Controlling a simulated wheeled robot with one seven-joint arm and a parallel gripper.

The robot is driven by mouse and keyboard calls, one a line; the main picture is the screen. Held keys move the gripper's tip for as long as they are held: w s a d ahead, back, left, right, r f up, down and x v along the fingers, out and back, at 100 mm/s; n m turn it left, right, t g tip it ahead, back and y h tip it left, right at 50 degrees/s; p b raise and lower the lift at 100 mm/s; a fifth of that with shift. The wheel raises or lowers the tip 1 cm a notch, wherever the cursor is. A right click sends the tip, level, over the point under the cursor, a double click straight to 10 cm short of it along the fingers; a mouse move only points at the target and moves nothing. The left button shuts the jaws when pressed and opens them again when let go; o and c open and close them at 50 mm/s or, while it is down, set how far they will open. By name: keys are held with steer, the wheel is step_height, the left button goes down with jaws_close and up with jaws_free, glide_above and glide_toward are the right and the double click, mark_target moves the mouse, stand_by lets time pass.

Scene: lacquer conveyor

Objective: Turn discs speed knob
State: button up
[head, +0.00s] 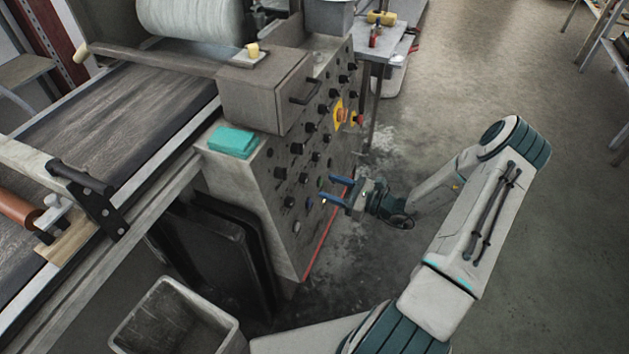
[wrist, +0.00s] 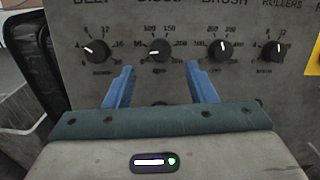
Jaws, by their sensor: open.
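The control panel (head: 303,205) is a grey slanted face with several rows of black knobs. In the wrist view, the discs speed knob (wrist: 160,49) is round and black with a white pointer, below a partly cut-off label that seems to read DISCS. Its pointer lies roughly level. My gripper (wrist: 160,68) is open, its two blue fingers pointing at the panel, one on each side of the knob's line and apart from it in the picture. In the head view my gripper (head: 334,190) is at the panel's lower right; I cannot tell which knob there is the discs one.
Neighbouring knobs are the belt knob (wrist: 95,50) on the left, the brush knob (wrist: 221,51) and the rollers knob (wrist: 278,51) on the right. A red emergency button (head: 357,119) sits higher up. A teal cloth (head: 232,141) lies on the machine's ledge. Floor right of the panel is clear.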

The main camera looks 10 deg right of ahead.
mark_target(307, 179)
steer(key=x, duration=0.6)
steer(key=c, duration=1)
